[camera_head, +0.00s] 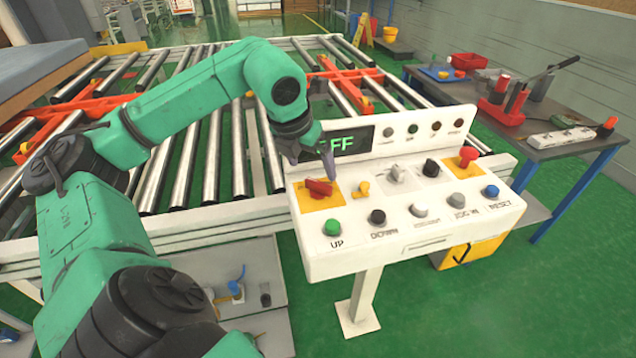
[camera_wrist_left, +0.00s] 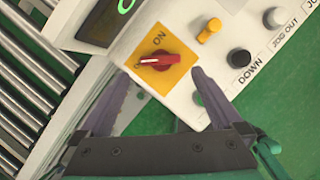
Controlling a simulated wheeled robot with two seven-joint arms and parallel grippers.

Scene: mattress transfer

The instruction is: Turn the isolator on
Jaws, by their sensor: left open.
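The isolator is a red rotary knob (camera_head: 319,187) on a yellow plate at the left of the white control panel (camera_head: 415,212). In the left wrist view the red knob (camera_wrist_left: 160,62) lies on its yellow plate beside the word "ON". My left gripper (camera_head: 314,172) is just above the isolator, fingers pointing down. In the left wrist view its open fingers (camera_wrist_left: 160,82) stand on either side of the knob and plate, with nothing held. The panel display (camera_head: 342,143) is partly hidden by my gripper and shows green letters ending in "FF". My right gripper is out of view.
Near the isolator are a yellow switch (camera_head: 362,189), a green UP button (camera_head: 332,228), a black DOWN button (camera_head: 377,216) and a red knob (camera_head: 467,157). A roller conveyor (camera_head: 200,165) lies behind. A tool table (camera_head: 560,140) stands at right.

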